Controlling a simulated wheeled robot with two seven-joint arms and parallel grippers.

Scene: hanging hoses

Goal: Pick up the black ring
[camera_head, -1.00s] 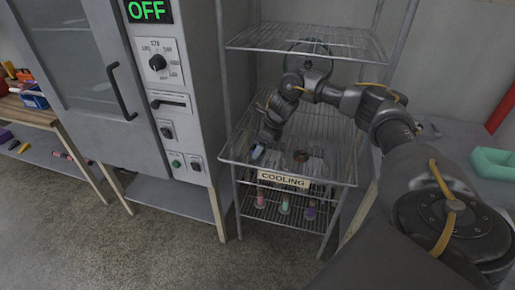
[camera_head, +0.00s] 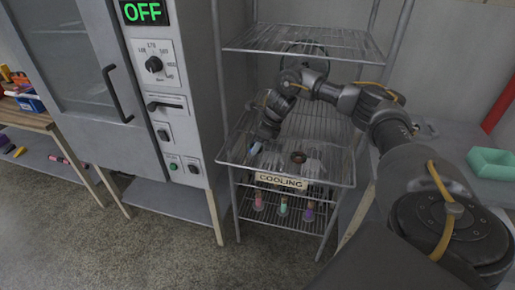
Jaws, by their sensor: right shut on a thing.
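My right arm reaches in from the right and bends down over this shelf. I cannot tell whether the ring touches the shelf. My left gripper is not in view.
The wire rack (camera_head: 331,181) carries a COOLING label (camera_head: 281,181). Several small coloured items stand on its lower shelf. A dark loop (camera_head: 305,48) is at the upper shelf. The grey oven (camera_head: 190,120) stands close on the left. A green tray (camera_head: 491,164) lies at the right.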

